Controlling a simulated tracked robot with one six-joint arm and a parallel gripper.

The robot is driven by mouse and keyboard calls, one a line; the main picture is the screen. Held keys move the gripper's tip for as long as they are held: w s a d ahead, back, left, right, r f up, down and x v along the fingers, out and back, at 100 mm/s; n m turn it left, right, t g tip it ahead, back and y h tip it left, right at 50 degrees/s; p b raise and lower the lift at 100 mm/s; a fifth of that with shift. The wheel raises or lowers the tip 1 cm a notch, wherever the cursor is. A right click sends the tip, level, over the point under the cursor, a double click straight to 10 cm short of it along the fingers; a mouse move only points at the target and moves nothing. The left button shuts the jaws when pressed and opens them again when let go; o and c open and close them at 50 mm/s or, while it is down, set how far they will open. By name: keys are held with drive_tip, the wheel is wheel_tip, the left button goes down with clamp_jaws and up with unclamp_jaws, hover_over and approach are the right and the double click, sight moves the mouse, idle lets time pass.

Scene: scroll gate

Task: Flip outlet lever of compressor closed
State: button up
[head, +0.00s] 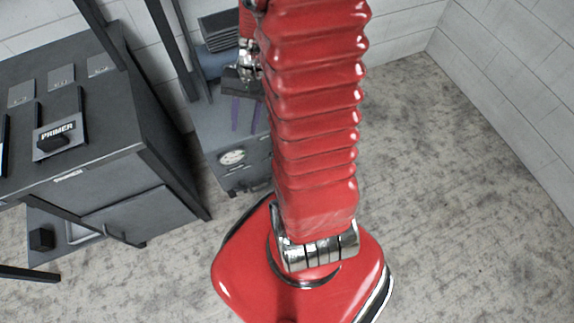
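A grey box-shaped unit (210,125) with a round white gauge (232,157) stands behind my red arm; it may be the compressor, but I see no label naming it. A small dark handle-like part (246,187) sits low on its front; I cannot tell if this is the outlet lever or how it is set. My gripper (245,114) has two thin purple fingers, apart and with nothing visible between them. It is in front of or above the unit's upper part, and I cannot tell if it touches. My arm hides the unit's right side.
A dark cabinet (165,150) marked PRIMER with a black knob (52,143) stands at the left. Dark upright posts (170,45) rise between it and the unit. A black vented box (220,30) is at the back wall. The concrete floor (460,190) at the right is clear.

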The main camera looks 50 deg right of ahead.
drive_tip(key=s+a+r+n+t+h, duration=0.2)
drive_tip(key=a+r+n, duration=0.3)
drive_tip(key=r, duration=0.6)
drive_tip(key=s+a+r+n+t+h, duration=0.1)
drive_tip(key=s+a+r+n+t, duration=0.1)
drive_tip(key=a+r+n, duration=0.3)
drive_tip(key=a+r+t, duration=0.1)
drive_tip(key=a+r, duration=0.3)
drive_tip(key=r, duration=0.2)
drive_tip(key=shift+s+a+t+h, duration=0.2)
drive_tip(key=shift+t+h, duration=0.1)
drive_tip(key=shift+h, duration=0.1)
drive_tip(key=shift+s, duration=0.1)
